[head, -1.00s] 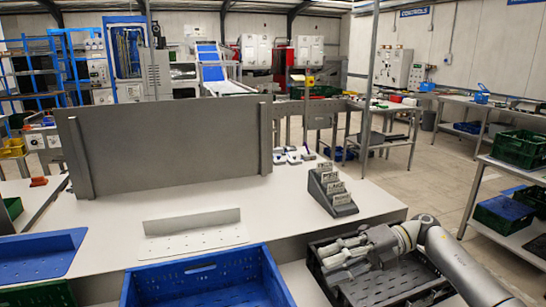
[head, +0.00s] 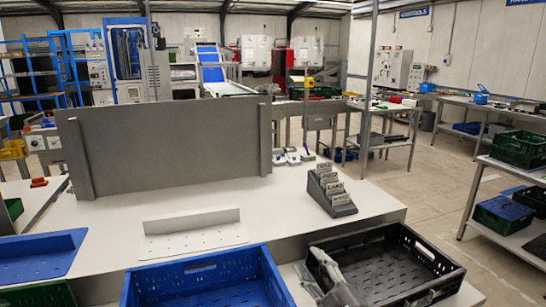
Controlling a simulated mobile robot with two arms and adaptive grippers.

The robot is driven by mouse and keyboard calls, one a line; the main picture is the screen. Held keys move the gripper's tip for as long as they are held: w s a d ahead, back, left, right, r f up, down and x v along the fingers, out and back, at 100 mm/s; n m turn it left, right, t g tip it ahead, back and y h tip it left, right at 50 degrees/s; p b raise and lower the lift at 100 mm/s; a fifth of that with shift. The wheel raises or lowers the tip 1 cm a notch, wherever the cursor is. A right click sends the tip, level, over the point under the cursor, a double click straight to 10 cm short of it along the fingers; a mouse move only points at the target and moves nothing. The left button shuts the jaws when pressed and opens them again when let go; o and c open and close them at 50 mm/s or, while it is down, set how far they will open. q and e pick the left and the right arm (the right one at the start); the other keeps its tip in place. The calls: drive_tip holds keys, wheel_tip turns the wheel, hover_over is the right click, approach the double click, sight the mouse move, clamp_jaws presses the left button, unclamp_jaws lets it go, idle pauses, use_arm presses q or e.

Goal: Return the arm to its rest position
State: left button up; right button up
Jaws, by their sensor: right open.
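My right gripper (head: 314,270) shows at the bottom edge of the head view, over the left part of the black crate. It is open, and nothing shows between its fingers. The rest of my right arm is mostly out of view below the frame. The black crate (head: 450,262) has slotted walls and a slotted floor, and the part of its inside that shows looks empty. My left gripper is not in view.
A blue crate (head: 205,262) stands left of the black crate. The white table (head: 290,207) behind holds a dark card holder (head: 335,206), a perforated metal bracket (head: 195,235) and a grey upright panel (head: 170,150). Open floor (head: 440,190) lies at the right.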

drive_tip(key=s+d+f+m+g+h, duration=0.3)
drive_tip(key=s+d+f+m+h, duration=0.2)
drive_tip(key=s+f, duration=0.25)
drive_tip(key=s+d+f+m+g+h, duration=0.4)
drive_tip(key=s+f+m, duration=0.2)
drive_tip(key=s+f, duration=0.15)
drive_tip(key=s+d+f+m+g, duration=0.1)
drive_tip(key=s+f+g, duration=0.25)
drive_tip(key=s, duration=0.65)
drive_tip(key=s+d+f+m+g, duration=0.1)
drive_tip(key=s+f+g, duration=0.25)
drive_tip(key=s, duration=0.75)
wheel_tip(320, 180, down, 28)
drive_tip(key=s+g+b, duration=0.1)
drive_tip(key=g+b, duration=0.1)
drive_tip(key=b, duration=0.1)
drive_tip(key=s+d+f+g+b, duration=0.1)
drive_tip(key=s+d+f+b, duration=0.1)
drive_tip(key=s+f, duration=1.5)
wheel_tip(320, 180, down, 3)
drive_tip(key=shift+d+r+h+b, duration=0.2)
drive_tip(key=shift+d+h+b, duration=0.15)
drive_tip(key=shift+d, duration=0.2)
